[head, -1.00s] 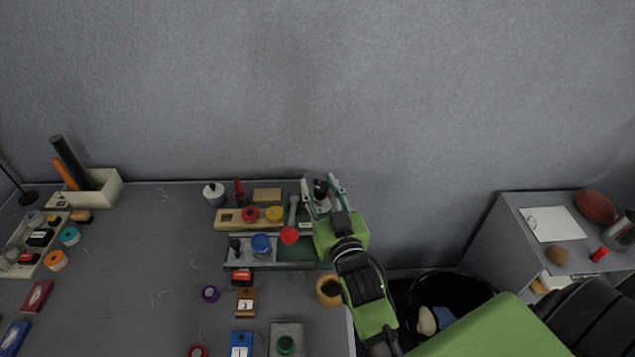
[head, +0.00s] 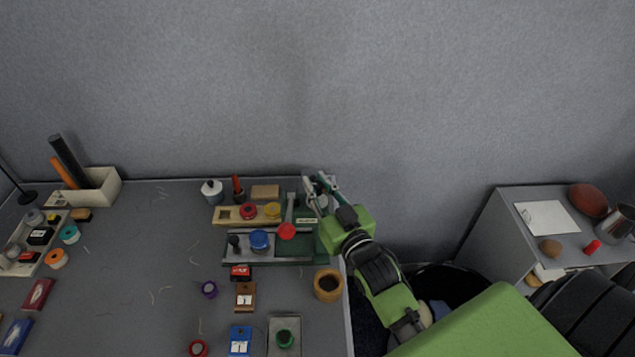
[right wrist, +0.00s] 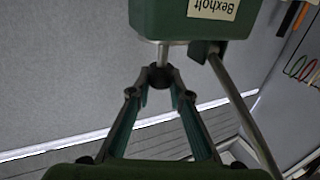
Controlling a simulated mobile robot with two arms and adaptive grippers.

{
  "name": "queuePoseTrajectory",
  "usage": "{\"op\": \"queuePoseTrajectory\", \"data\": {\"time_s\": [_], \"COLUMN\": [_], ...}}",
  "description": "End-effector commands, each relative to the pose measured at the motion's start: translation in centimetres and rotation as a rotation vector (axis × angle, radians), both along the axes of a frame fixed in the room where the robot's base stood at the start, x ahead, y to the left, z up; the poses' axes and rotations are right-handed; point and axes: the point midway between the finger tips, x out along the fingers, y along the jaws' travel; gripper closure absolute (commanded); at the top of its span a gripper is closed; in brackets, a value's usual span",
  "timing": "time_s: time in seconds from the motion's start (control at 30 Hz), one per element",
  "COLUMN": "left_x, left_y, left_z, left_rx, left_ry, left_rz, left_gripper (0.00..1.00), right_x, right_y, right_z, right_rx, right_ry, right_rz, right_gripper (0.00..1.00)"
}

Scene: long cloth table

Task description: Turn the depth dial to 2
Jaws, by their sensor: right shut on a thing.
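The green machine (head: 306,216) stands at the back right corner of the table, with a pale label and a grey lever ending in a red knob (head: 287,231). In the right wrist view the machine (right wrist: 210,48) carries an upside-down "Bexholt" label. A dark knob on a short metal shaft, likely the depth dial (right wrist: 162,75), sticks out of the machine. My right gripper (head: 320,185) is shut on this knob; its fingertips (right wrist: 160,85) meet around it in the wrist view. I cannot read any dial number. My left gripper is not in view.
Beside the machine is a wooden rack (head: 228,214) with red and yellow pieces. A wooden cup (head: 328,285) stands near the table's right edge. A dark bin (head: 460,281) and a side cabinet (head: 520,243) are further right. The table's middle left is mostly clear.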

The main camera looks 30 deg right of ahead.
Motion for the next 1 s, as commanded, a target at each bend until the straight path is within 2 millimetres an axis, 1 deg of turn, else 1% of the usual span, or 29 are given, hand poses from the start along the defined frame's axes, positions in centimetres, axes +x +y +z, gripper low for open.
{"op": "queuePoseTrajectory", "data": {"time_s": [0.1,0.3,0.7,1.0], "left_x": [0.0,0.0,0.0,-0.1], "left_y": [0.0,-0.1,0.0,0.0], "left_z": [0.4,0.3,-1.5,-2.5], "left_rx": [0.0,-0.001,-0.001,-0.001], "left_ry": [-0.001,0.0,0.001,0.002], "left_rz": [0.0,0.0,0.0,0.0], "left_gripper": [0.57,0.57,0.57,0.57], "right_x": [0.0,0.1,0.1,0.1], "right_y": [-0.1,-0.1,-0.2,-0.1], "right_z": [0.1,-0.1,-0.3,-0.1], "right_rx": [-0.011,-0.011,-0.007,-0.005], "right_ry": [0.003,0.004,0.002,0.001], "right_rz": [0.075,0.204,0.43,0.525], "right_gripper": [1.0,1.0,1.0,1.0]}}
